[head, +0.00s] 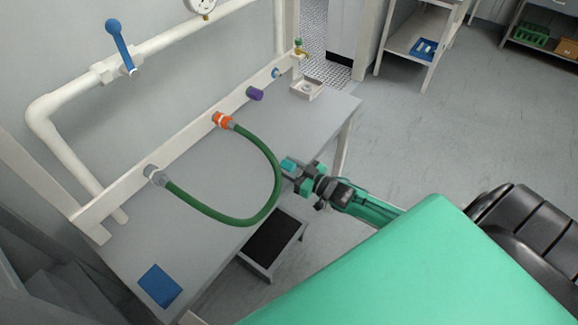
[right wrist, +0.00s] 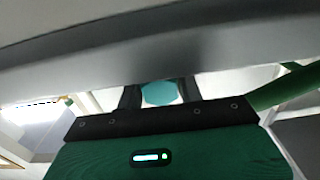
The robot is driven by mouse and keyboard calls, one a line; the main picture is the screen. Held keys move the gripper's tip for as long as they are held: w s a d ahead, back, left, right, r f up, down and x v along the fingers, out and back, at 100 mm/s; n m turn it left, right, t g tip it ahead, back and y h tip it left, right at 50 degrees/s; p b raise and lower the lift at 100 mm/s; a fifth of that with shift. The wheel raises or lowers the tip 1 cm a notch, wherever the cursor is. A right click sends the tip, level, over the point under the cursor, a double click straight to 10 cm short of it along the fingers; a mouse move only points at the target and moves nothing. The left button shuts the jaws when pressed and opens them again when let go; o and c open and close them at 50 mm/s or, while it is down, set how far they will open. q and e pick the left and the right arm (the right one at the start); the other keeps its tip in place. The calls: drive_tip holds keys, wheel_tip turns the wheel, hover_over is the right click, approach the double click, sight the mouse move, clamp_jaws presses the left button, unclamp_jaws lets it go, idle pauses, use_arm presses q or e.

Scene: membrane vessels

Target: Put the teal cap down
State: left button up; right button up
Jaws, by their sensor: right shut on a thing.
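The teal cap (head: 288,164) is at the tip of my right gripper (head: 291,169), over the right edge of the grey bench (head: 205,185). In the right wrist view the teal cap (right wrist: 160,92) sits between the two dark fingers of the right gripper (right wrist: 160,95), which is shut on it. I cannot tell whether the cap touches the bench. A grey surface fills the upper part of the wrist view, close to the fingers. My left gripper is not in view.
A green hose (head: 277,190) loops between an orange coupling (head: 221,120) and a grey fitting (head: 154,174), near the gripper. A purple cap (head: 255,94), a small tray (head: 307,88) and a blue pad (head: 160,286) are along the bench.

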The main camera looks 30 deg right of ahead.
drive_tip(key=shift+f, duration=0.1)
drive_tip(key=shift+f+b, duration=0.25)
drive_tip(key=shift+b, duration=0.05)
drive_tip(key=o, duration=1.2)
drive_tip(key=shift+r, duration=0.1)
drive_tip(key=shift+r, duration=0.2)
drive_tip(key=shift+s+d+p, duration=0.1)
drive_tip(key=shift+s+p, duration=0.1)
drive_tip(key=shift+p, duration=0.1)
drive_tip(key=b+v, duration=0.2)
drive_tip(key=v, duration=0.9)
drive_tip(key=shift+s+d, duration=0.1)
drive_tip(key=shift+s, duration=0.15)
